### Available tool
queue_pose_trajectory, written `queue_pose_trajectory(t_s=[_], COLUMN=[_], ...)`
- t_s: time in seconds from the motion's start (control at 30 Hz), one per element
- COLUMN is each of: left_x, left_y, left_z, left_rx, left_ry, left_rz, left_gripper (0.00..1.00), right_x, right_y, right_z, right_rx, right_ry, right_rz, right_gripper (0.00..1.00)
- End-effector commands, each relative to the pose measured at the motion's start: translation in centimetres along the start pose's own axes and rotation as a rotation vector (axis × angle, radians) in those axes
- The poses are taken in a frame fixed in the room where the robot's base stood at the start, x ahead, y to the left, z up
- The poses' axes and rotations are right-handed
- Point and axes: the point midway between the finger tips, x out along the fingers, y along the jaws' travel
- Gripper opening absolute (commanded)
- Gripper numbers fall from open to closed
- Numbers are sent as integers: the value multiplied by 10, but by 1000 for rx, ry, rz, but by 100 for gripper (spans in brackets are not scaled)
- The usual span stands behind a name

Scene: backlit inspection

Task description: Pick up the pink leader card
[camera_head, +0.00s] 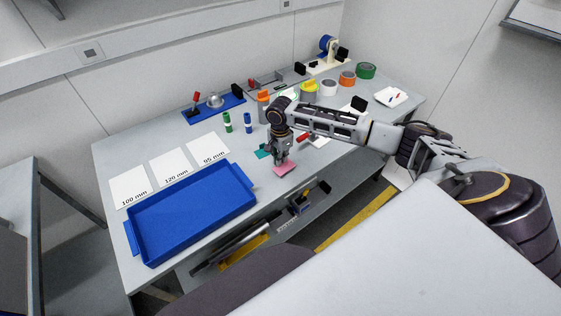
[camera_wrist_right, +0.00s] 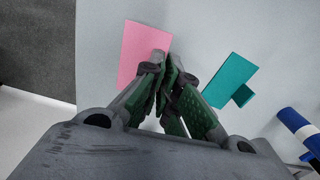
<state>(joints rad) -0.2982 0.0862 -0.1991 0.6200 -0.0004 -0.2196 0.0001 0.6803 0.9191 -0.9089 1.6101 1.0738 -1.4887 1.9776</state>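The pink leader card (camera_head: 285,169) is a flat pink rectangle near the front edge of the grey table. It also shows in the right wrist view (camera_wrist_right: 140,50), with its near end partly hidden behind my fingertips. My right gripper (camera_head: 281,158) points down at the card; in the wrist view its fingertips (camera_wrist_right: 170,72) are drawn together over the card's near end and appear shut on it. The exact contact is hidden between the fingers. I cannot tell whether the card is lifted. My left gripper is not in view.
A teal card (camera_wrist_right: 230,80) with a small raised tab lies right of the pink card in the wrist view. A blue tray (camera_head: 190,218), white labelled sheets (camera_head: 168,167), green (camera_head: 227,122) and blue (camera_head: 248,123) cylinders, and tape rolls (camera_head: 347,78) stand around on the table.

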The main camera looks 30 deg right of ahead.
Motion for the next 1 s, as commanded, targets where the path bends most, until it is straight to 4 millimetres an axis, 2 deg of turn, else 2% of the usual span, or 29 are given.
queue_pose_trajectory(t_s=[0.5,0.7,1.0], left_x=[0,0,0], left_y=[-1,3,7], left_z=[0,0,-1], left_rx=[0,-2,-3], left_ry=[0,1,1], left_rz=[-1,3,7], left_gripper=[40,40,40], right_x=[-71,-83,-84], right_y=[0,0,0], right_z=[0,0,0], right_rx=[0,-1,-1], right_ry=[0,-1,0], right_rz=[-2,-1,0], right_gripper=[0,0,0])
